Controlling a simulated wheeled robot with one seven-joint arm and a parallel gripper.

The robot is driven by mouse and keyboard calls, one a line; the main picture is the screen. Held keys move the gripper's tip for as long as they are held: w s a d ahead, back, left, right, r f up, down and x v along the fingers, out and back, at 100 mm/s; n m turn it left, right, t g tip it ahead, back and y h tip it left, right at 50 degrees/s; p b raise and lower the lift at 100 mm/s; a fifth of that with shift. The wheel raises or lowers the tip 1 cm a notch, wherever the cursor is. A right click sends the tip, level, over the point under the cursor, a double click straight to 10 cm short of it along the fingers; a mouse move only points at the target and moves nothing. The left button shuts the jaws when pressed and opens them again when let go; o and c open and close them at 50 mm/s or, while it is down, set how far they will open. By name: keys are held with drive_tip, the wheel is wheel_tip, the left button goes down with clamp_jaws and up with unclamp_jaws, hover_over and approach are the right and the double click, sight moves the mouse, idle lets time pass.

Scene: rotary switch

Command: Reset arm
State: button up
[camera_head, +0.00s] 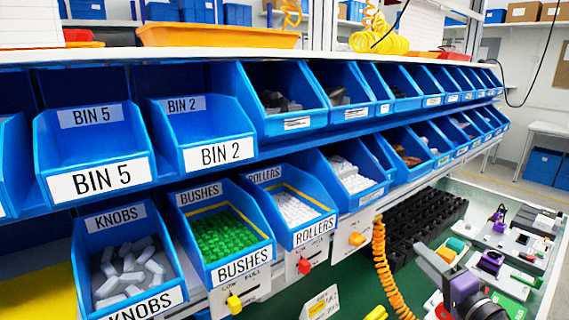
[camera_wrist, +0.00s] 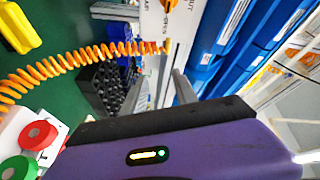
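Several rotary switches sit on the front of the lower bin rail in the head view. They are a yellow knob (camera_head: 234,303), a red knob (camera_head: 304,266) and an orange-yellow knob (camera_head: 357,239) on white plates. My gripper (camera_head: 428,258) is at the lower right, to the right of the switches and apart from them. In the wrist view, the two grey fingers of my gripper (camera_wrist: 162,85) stand apart with nothing visible between them. A white plate with an orange-yellow knob (camera_wrist: 169,5) shows at the top of that view.
Blue bins (camera_head: 100,180) fill two shelves. A coiled orange hose (camera_head: 380,268) hangs close to my gripper. A black crate (camera_head: 425,232) and small parts lie on the green bench (camera_head: 342,285). Red (camera_wrist: 38,135) and green (camera_wrist: 19,168) buttons are at the wrist view's lower left.

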drive_tip(key=s+f+n+h, duration=0.2)
drive_tip(key=s+f+h, duration=0.15)
drive_tip(key=s, duration=0.45)
drive_tip(key=s+f+n+h, duration=0.1)
drive_tip(key=s+f+h, duration=0.2)
drive_tip(key=s+f, duration=0.35)
drive_tip(key=s+a+n+g, duration=0.1)
drive_tip(key=s+a, duration=0.3)
drive_tip(key=s, duration=0.7)
drive_tip(key=s+a+n+g+y, duration=0.1)
drive_tip(key=s+a+n, duration=0.3)
drive_tip(key=s, duration=0.8)
drive_tip(key=s+a+n+y, duration=0.1)
drive_tip(key=s+a+n, duration=0.2)
drive_tip(key=s, duration=0.8)
drive_tip(key=shift+s+a+r+g, duration=0.25)
drive_tip(key=shift+s+a+g, duration=0.15)
drive_tip(key=shift+a, duration=0.3)
